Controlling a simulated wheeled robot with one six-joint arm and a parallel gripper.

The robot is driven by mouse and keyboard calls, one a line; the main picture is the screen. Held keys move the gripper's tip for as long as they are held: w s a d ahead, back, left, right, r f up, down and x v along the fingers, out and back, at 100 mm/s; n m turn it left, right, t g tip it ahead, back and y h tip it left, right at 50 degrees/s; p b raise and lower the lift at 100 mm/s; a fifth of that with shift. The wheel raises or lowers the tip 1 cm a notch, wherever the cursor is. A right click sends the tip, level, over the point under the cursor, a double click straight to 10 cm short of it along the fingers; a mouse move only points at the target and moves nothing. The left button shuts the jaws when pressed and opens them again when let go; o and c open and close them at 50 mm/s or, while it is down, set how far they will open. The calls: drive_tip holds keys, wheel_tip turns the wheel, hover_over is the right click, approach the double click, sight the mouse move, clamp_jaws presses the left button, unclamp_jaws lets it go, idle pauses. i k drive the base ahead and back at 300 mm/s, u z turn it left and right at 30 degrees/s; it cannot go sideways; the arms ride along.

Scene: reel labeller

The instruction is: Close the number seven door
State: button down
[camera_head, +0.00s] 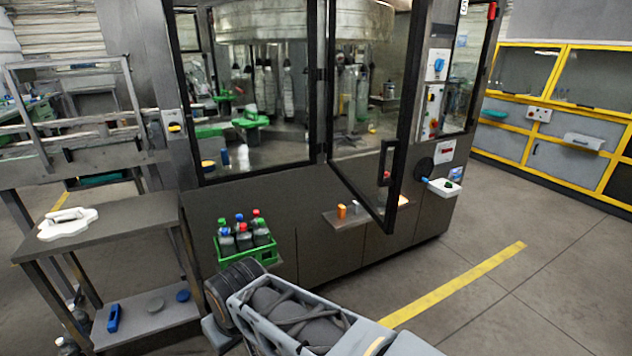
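A glass door with a black frame (396,130) on the labelling machine stands ajar, swung out toward me. Its hinge side is on the left, and its free edge is on the right, apart from the machine front. A black handle (385,163) sits near that free edge. I see no readable seven on this door, so I cannot confirm its number. My grey arm reaches in from the bottom of the picture, below and left of the door and apart from it. No gripper fingers can be made out.
A green crate of bottles (247,250) is on the machine front, left of the door. A small shelf (345,222) juts out behind the door's lower part. A metal table (110,225) stands at the left. The floor (560,270) at right is clear, with a yellow line.

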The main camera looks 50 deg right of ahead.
sight(419, 10)
drive_tip(key=u, duration=0.45)
drive_tip(key=i, duration=1.25)
drive_tip(key=z, duration=2.15)
